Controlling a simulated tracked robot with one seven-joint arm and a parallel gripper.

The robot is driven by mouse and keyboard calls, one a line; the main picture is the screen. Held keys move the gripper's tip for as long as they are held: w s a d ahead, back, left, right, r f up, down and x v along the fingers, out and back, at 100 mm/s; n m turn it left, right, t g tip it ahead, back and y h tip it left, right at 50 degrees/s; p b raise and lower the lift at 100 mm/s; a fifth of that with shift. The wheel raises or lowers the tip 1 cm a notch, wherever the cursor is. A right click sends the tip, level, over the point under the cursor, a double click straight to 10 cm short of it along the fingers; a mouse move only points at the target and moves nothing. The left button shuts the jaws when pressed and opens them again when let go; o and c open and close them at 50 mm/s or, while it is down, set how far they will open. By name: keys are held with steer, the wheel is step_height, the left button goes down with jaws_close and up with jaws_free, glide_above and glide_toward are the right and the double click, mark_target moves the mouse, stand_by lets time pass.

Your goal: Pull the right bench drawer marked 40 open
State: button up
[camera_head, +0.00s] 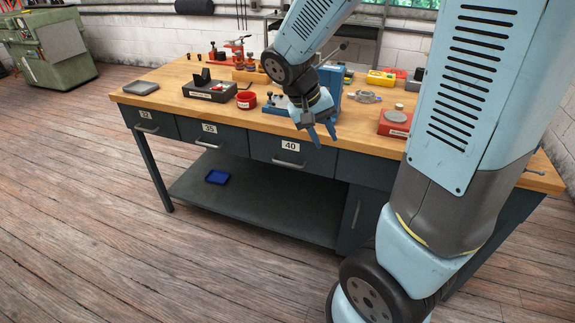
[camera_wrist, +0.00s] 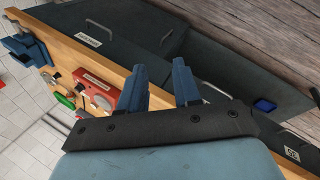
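The drawer marked 40 (camera_head: 270,148) is in the bench front in the head view, with a white number label and a pale bar handle (camera_head: 289,163) below it. Its front looks flush with the bench, so it is closed. My gripper (camera_head: 322,133) is above and right of the handle, in front of the bench edge, fingers pointing down. In the wrist view my two blue fingers (camera_wrist: 160,86) are apart with nothing between them. The gripper is not touching the handle. I cannot make out the 40 label in the wrist view.
Two more drawers, one marked 35 (camera_head: 222,138), are to the left. A lower shelf (camera_head: 265,205) holds a blue tray (camera_head: 217,177). The wooden bench top (camera_head: 160,100) carries a black tray, a red cup and a red box (camera_head: 394,124). The floor in front is clear.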

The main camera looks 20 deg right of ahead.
steer(key=w+a+f+n+t+h, duration=0.1)
steer(key=w+f+h, duration=0.3)
steer(key=f, duration=0.4)
steer(key=w+a+f+n+t+h, duration=0.1)
steer(key=w+a+f+h, duration=0.1)
steer(key=w+f+h, duration=0.45)
steer(key=n+t+y, duration=0.4)
steer(key=n+t, duration=0.6)
steer(key=t, duration=0.5)
glide_toward(286, 164)
steer(key=shift+h, duration=0.25)
steer(key=x, duration=1)
steer(key=shift+w+d+f, duration=0.1)
steer(key=shift+w+f, duration=0.15)
steer(key=shift+f, duration=0.1)
jaws_close()
